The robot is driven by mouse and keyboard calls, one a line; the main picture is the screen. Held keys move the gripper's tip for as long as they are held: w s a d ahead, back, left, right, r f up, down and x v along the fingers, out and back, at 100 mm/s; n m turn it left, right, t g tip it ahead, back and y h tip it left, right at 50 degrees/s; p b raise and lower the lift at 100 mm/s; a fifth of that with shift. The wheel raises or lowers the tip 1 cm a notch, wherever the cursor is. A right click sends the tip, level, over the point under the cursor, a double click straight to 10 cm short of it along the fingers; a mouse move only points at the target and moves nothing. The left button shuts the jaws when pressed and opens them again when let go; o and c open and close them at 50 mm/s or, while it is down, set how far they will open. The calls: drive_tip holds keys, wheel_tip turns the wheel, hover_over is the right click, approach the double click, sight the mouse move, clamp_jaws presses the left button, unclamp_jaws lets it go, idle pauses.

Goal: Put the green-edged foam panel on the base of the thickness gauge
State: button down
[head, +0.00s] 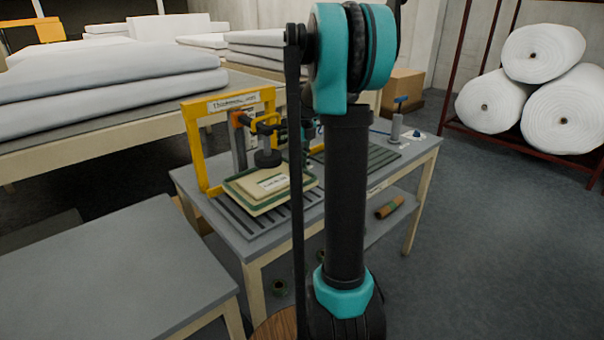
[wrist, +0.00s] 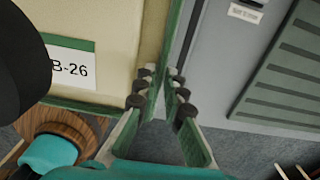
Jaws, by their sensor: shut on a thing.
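The green-edged foam panel (head: 243,187) is cream with a white label on top. In the head view it is flat over the slotted grey base (head: 238,217) of the thickness gauge, below the dark presser foot (head: 267,159). I cannot tell whether it touches the base. The gauge has a yellow frame (head: 191,150) with a sign. In the wrist view the panel (wrist: 100,25) fills the upper left, its label reading B-26. My gripper (wrist: 161,82) is shut on the panel's right green edge; in the head view my arm mostly hides the gripper.
A dark green slatted mat (head: 378,160) lies on the work table's right side, near a grey post with a blue handle (head: 397,122). An empty grey table (head: 100,275) is front left. Wadding rolls (head: 562,115) sit on a rack at right; floor between is clear.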

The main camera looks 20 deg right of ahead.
drive_tip(key=shift+w+f, duration=0.15)
drive_tip(key=shift+f, duration=1.7)
drive_tip(key=c, duration=1.6)
unclamp_jaws()
wheel_tip(320, 180, up, 12)
drive_tip(key=shift+r, duration=0.1)
